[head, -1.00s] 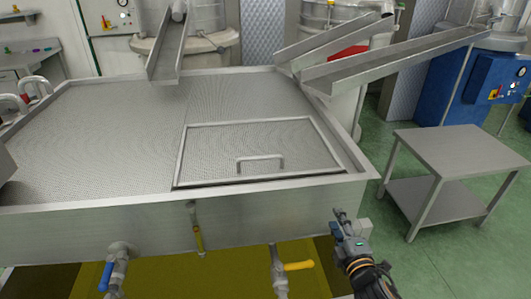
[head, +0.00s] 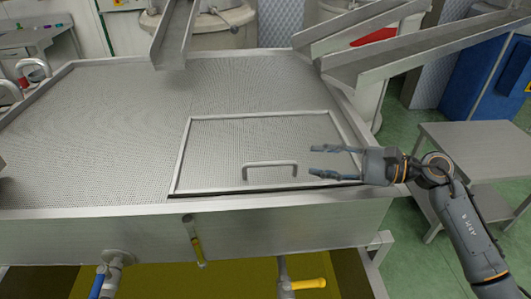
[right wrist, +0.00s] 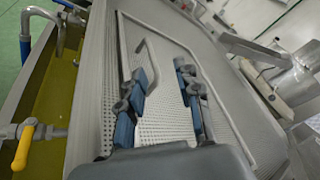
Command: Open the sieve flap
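The sieve flap (head: 230,144) is a framed perforated panel lying closed in the front right of the large perforated sieve (head: 110,110). Its bar handle (head: 270,164) stands near the flap's front edge. My right gripper (head: 318,162) is open and empty, to the right of the handle and apart from it, with its fingers pointing left over the flap. In the right wrist view the flap (right wrist: 172,88) and its handle (right wrist: 146,62) show beyond the two spread fingers (right wrist: 165,88). My left gripper is not in view.
Metal chutes (head: 375,60) hang over the back right rim. A steel side table (head: 480,150) stands on the right. Pipes with a blue-handled valve (head: 98,284) and a yellow-handled valve (head: 308,284) sit below the front rim (head: 90,225).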

